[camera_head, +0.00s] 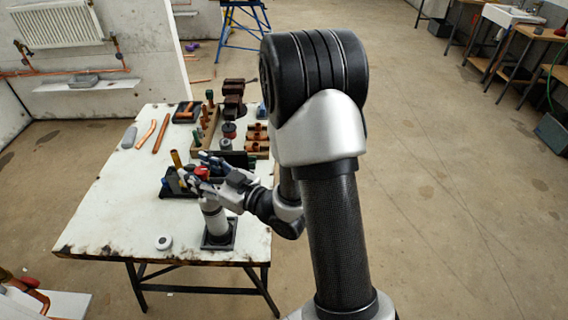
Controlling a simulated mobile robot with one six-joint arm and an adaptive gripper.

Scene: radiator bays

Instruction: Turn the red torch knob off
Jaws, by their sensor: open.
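The red torch knob (202,173) shows as a small red spot above a pale grey torch canister (215,219). The canister stands upright on a dark square base (218,240) near the front right of the worktable. My gripper (190,171) is open, with its fingers at the knob. The fingers partly hide the knob. I cannot tell whether they touch it or how far the knob is turned.
The white worktable (110,215) holds copper pipes (161,136), a dark vise (233,98), a wooden block with copper fittings (257,138) and a small white roll (163,242). The table's front left is mostly clear. A radiator (58,24) hangs on the wall behind.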

